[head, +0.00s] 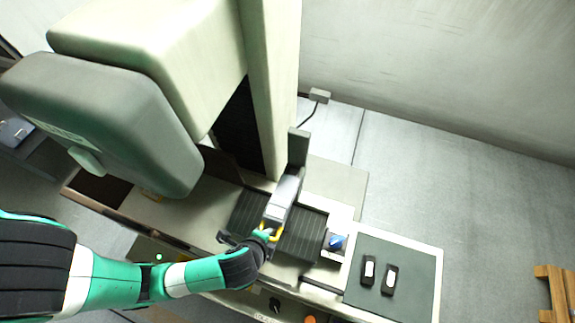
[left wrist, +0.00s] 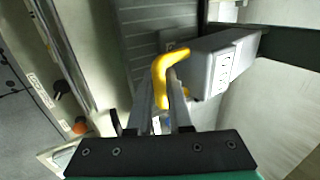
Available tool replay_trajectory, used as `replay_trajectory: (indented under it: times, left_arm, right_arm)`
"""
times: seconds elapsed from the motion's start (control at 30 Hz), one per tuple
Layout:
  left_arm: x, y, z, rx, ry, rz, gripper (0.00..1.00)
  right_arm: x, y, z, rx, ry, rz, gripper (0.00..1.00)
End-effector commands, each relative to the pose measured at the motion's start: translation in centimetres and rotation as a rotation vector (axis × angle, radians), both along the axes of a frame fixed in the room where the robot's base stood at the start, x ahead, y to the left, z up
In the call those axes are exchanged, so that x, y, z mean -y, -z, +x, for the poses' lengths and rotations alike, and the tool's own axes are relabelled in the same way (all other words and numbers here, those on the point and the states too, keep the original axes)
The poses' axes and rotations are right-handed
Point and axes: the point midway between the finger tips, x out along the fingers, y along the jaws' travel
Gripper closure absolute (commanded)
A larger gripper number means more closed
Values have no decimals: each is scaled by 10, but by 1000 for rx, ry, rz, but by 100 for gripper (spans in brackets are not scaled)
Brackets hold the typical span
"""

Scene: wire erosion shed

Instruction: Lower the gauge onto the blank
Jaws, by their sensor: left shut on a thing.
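The gauge (head: 285,193) looks like a grey box with a yellow handle, next to a dark upright post (head: 298,147). In the left wrist view the grey box (left wrist: 213,62) has a pale face with small markings, and the bent yellow handle (left wrist: 160,72) stands out from it. My left gripper (head: 265,236) is shut on the yellow handle. The gauge is over or beside a dark ribbed table (head: 303,243); I cannot tell the gap beneath it. I cannot make out the blank clearly. My right gripper is in neither view.
A large pale machine column (head: 271,80) and a rounded grey housing (head: 115,120) stand close behind and left of the gauge. A blue-topped part (head: 336,241) sits right of the ribbed table. A dark panel (head: 410,262) with two white switches lies further right. Open floor is beyond.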

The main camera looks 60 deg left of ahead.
Motion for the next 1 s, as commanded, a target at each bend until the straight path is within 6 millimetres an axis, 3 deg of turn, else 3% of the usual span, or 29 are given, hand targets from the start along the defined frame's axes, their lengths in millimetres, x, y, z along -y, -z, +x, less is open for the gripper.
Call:
replay_trajectory:
  times: [0.1, 0.37, 0.7, 0.97, 1.0]
  left_arm:
    - [2, 12, -3, -2, 1, 1, 100]
    - [2, 17, -3, -2, 0, 0, 100]
    - [5, 51, -6, -1, 1, 0, 100]
    - [5, 53, -7, -5, 0, -1, 100]
    - [5, 53, -8, -5, 1, 0, 77]
  right_arm:
    - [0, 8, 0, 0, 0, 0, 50]
    - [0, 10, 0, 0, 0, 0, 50]
    - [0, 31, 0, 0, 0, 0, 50]
    - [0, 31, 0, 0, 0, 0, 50]
    - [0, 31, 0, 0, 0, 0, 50]
